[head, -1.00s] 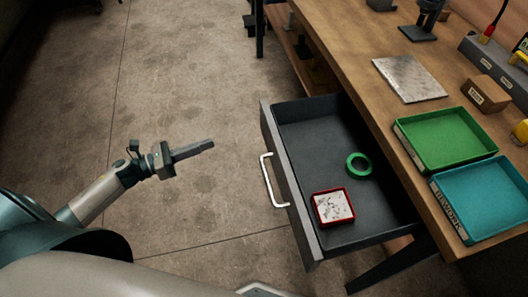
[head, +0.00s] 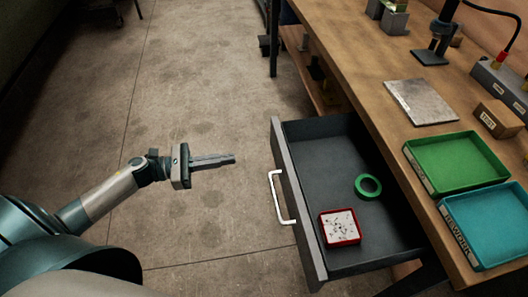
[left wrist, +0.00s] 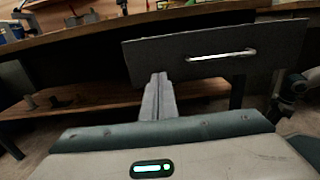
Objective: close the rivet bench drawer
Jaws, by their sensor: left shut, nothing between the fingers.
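The rivet bench drawer (head: 297,215) is pulled out from the bench, in the middle right of the head view. Its white bar handle (head: 280,198) is on the drawer front, which faces left. Inside lie a green ring (head: 359,186) and a red-rimmed box (head: 340,241). My left gripper (head: 234,158) is shut and empty, to the left of the drawer front and apart from it, pointing toward it. In the left wrist view the gripper fingers (left wrist: 158,82) show below the drawer front (left wrist: 150,62), left of the handle (left wrist: 222,55). My right gripper is out of view.
The wooden bench top (head: 370,90) holds a green tray (head: 455,162), a teal tray (head: 495,222), a metal plate (head: 421,101) and a small cardboard box (head: 498,118). The concrete floor left of the drawer is clear.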

